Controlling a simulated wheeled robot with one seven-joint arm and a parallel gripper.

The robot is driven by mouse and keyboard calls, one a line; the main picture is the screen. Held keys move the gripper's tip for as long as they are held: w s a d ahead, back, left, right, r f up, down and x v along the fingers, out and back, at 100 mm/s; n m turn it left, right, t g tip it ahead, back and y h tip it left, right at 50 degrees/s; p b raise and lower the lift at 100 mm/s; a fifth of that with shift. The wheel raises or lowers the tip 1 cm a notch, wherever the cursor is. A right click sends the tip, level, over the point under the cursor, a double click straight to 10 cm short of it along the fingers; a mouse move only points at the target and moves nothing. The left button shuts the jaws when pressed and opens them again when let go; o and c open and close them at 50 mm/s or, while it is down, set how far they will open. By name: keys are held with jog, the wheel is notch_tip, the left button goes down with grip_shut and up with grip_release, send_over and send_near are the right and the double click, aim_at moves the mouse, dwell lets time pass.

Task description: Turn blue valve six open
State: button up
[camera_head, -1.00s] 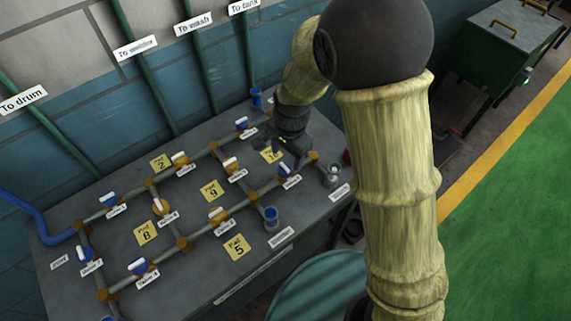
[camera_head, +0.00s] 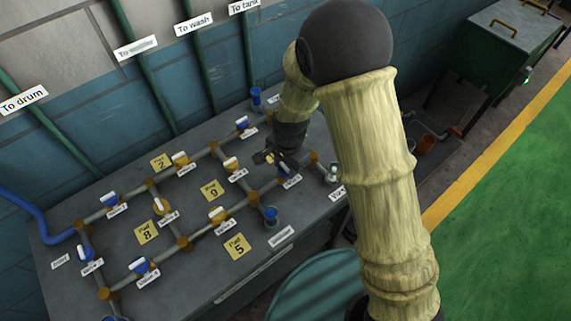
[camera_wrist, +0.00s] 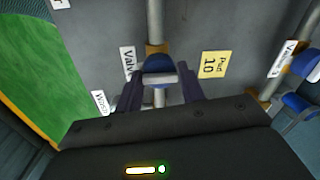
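In the wrist view a blue valve (camera_wrist: 158,64) with a pale bar-like handle (camera_wrist: 161,80) sits on a pipe, between the fingers of my gripper (camera_wrist: 160,92). The handle appears to lie across the pipe. The fingers are apart, one on each side of the valve; I cannot tell if they touch it. Its label (camera_wrist: 128,63) begins "Valv", and the number is hidden. In the head view my gripper (camera_head: 277,159) is low over the right part of the pipe bench and covers most of this valve.
The grey bench (camera_head: 210,265) carries several other blue and yellow valves on pipes, including a blue valve (camera_head: 242,124) behind my gripper. The Pad 10 note (camera_wrist: 213,65) lies right of the valve in the wrist view. A teal drum (camera_head: 315,288) stands before the bench.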

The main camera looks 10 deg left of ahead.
jog(key=shift+n, duration=0.3)
jog(key=n, duration=0.8)
jog(key=shift+w+n+g, duration=0.1)
jog(key=shift+n+g, duration=0.2)
jog(key=shift+n, duration=0.1)
jog(key=n, duration=0.4)
jog(key=shift+n+p, duration=0.3)
jog(key=shift+p, duration=0.1)
jog(key=shift+a+n+p, duration=0.1)
jog(key=shift+n+p, duration=0.2)
jog(key=shift+n, duration=1.6)
jog(key=o, duration=0.9)
jog(key=shift+g, duration=0.3)
jog(key=shift+o, duration=0.2)
jog(key=shift+r, duration=0.1)
